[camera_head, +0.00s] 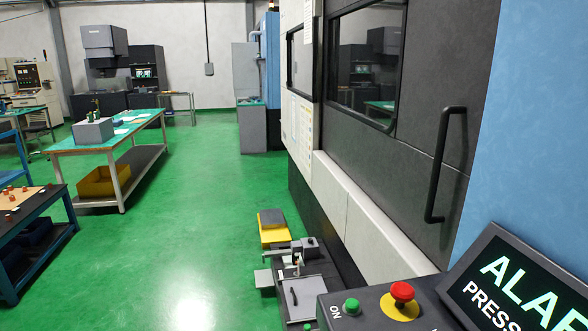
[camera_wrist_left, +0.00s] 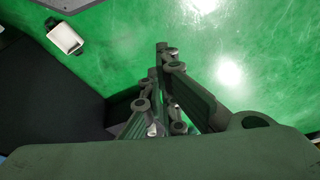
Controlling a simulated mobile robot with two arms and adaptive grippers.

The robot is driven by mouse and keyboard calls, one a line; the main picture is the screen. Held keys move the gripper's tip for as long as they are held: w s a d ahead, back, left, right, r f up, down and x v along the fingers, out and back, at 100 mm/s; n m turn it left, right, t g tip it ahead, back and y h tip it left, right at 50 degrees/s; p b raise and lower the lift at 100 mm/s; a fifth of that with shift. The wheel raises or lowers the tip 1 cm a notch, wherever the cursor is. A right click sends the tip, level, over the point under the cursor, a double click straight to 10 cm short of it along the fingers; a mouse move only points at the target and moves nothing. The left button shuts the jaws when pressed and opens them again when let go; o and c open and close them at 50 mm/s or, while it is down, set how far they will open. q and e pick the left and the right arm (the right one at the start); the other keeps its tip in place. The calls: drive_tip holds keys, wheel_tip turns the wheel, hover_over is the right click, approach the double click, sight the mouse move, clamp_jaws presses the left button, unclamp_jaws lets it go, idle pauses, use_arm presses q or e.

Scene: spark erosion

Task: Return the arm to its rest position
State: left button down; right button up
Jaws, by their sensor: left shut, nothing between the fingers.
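My left gripper (camera_wrist_left: 158,68) shows in the left wrist view, its dark fingers close together over the green floor. It is shut and holds nothing that I can see. The wrist housing fills the bottom of that view. I cannot make out either gripper in the head view. My right gripper is not in view.
A grey machine with a black door handle (camera_head: 440,165) stands at right. The control panel at lower right has a green button (camera_head: 351,306), a red button (camera_head: 403,291) and an alarm screen (camera_head: 520,285). A workbench (camera_head: 137,129) stands at left. The green floor (camera_head: 190,230) between is open.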

use_arm(q)
drive_tip(key=s+f+g, duration=0.1)
drive_tip(key=s+f, duration=0.2)
drive_tip(key=f, duration=0.5)
drive_tip(key=s+f, duration=0.4)
drive_tip(key=f, duration=0.4)
drive_tip(key=s+a+f, duration=0.3)
drive_tip(key=s+f, duration=0.7)
drive_tip(key=s, duration=0.3)
drive_tip(key=shift+a+g, duration=0.2)
drive_tip(key=shift+g, duration=0.2)
drive_tip(key=shift+f, duration=0.1)
